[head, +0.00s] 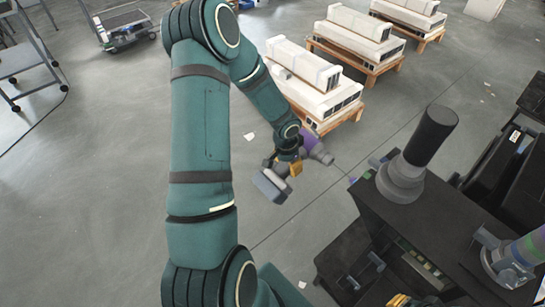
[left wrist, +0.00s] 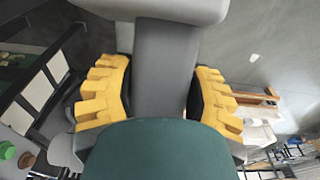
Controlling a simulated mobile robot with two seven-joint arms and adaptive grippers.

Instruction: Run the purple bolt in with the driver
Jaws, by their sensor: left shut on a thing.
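The driver has a purple body (head: 313,147), a grey handle and a grey battery foot (head: 271,186). My left gripper (head: 290,165) is shut around its handle, clear of the floor. In the left wrist view the grey handle (left wrist: 165,70) stands between the yellow finger pads of my gripper (left wrist: 162,95). The thin bit points right and down toward the dark bench. A small purple spot, apparently the purple bolt (head: 352,179), shows at the bench's near corner, close to the bit tip. I cannot tell whether they touch.
The dark bench (head: 440,225) carries a grey column with a black top (head: 423,140) and another column (head: 512,258) at right. Pallets with white-wrapped loads (head: 312,80) stand behind. A wheeled cart (head: 125,28) is at the far left. The floor at left is open.

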